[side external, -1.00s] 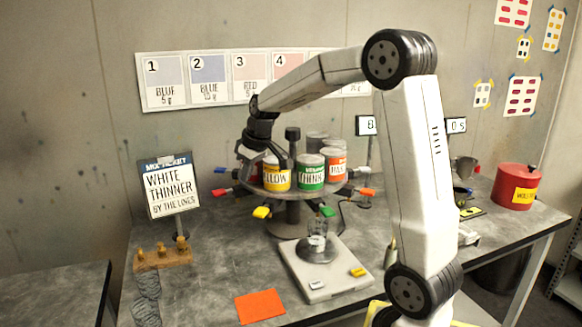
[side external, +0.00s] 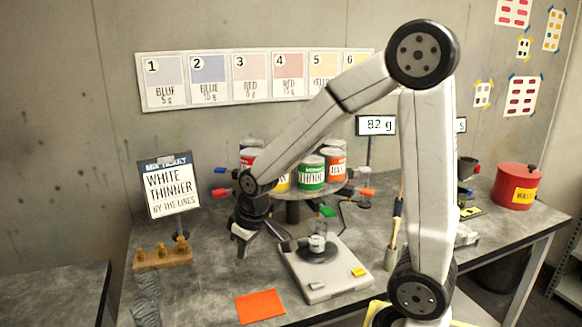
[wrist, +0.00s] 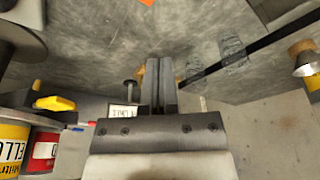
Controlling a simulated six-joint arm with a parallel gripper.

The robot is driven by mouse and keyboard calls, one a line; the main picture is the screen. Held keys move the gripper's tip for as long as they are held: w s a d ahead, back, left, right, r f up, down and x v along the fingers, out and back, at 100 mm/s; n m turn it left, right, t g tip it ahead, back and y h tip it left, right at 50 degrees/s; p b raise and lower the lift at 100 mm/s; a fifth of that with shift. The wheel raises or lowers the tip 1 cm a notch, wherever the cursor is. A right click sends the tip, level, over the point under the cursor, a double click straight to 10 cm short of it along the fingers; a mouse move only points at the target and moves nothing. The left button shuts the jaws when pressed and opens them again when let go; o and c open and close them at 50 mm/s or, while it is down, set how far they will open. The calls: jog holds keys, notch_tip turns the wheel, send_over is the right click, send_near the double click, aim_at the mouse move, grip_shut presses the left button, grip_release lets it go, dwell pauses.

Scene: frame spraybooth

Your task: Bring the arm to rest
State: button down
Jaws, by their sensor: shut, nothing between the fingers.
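My gripper (side external: 243,248) hangs low over the bench, in front of the paint carousel and left of the scale, with its fingers pointing down. In the wrist view its two fingers (wrist: 158,85) are together with nothing between them. My arm reaches across the bench from the right, its elbow high, and hides part of the carousel. The gripper appears apart from the cans and the scale.
The carousel holds several cans, including a green one (side external: 311,173). The scale (side external: 322,285) carries a small jar (side external: 317,243). A display (side external: 376,125) reads 82 g. A card stand (side external: 171,187), wooden rack (side external: 162,255) and orange sheet (side external: 260,306) are near. A red waste pot (side external: 516,186) stands right.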

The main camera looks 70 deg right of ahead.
jog(key=s+a+f, duration=0.4)
jog(key=s+a, duration=0.1)
jog(key=s, duration=0.1)
jog(key=shift+s+f, duration=0.15)
jog(key=shift+s, duration=0.2)
